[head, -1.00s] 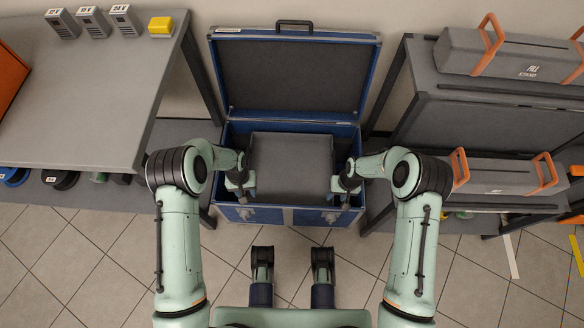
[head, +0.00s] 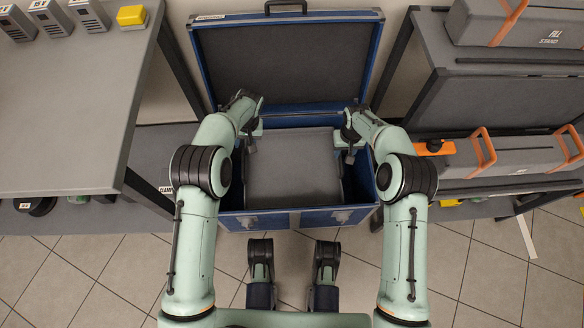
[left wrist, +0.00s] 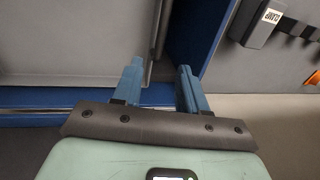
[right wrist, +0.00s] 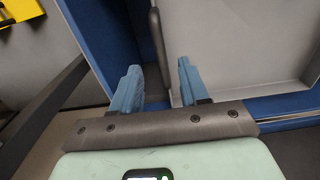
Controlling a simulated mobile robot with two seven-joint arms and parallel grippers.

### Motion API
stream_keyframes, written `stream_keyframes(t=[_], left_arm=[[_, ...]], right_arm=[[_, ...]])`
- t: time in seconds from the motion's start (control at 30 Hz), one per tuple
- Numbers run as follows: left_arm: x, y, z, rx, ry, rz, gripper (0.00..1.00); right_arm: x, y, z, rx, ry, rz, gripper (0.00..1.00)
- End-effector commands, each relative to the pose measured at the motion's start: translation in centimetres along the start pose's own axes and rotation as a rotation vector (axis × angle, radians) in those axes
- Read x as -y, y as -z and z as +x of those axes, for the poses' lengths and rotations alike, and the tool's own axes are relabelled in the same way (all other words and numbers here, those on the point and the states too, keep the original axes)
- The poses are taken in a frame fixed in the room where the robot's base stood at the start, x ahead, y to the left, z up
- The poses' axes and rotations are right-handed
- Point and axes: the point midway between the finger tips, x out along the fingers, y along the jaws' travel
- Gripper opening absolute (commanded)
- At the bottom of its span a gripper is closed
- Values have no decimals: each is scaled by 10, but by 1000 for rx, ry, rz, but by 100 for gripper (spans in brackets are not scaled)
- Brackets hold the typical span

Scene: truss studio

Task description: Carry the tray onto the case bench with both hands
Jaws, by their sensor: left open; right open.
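The grey rectangular tray (head: 292,175) lies inside the open blue case (head: 345,216) in the head view. My left gripper (head: 250,148) is open at the tray's far left corner. My right gripper (head: 348,155) is open at its far right corner. In the left wrist view a dark upright bar (left wrist: 157,38) shows beside the grey surface, ahead of the spread fingers (left wrist: 158,85). The right wrist view shows a similar bar (right wrist: 158,45) ahead of the open fingers (right wrist: 158,82). Contact cannot be told. Which surface is the case bench is unclear.
The case lid (head: 290,62) stands open behind the tray. A grey bench (head: 70,110) with power units and a yellow block (head: 131,16) is at left. A rack at right holds grey boxes with orange handles (head: 482,150). Tiled floor lies in front.

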Motion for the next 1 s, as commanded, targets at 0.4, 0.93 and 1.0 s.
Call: stream_keyframes(t=[0.4, 0.93, 1.0], left_arm=[[0, -2, 79, 5, 0, 0, 42], [0, -1, 127, 1, 0, 0, 42], [0, -1, 127, 1, 0, 0, 42]], right_arm=[[0, -2, 79, 4, 0, 0, 44], [0, 0, 126, 0, 0, 0, 44], [0, 0, 126, 0, 0, 0, 44]])
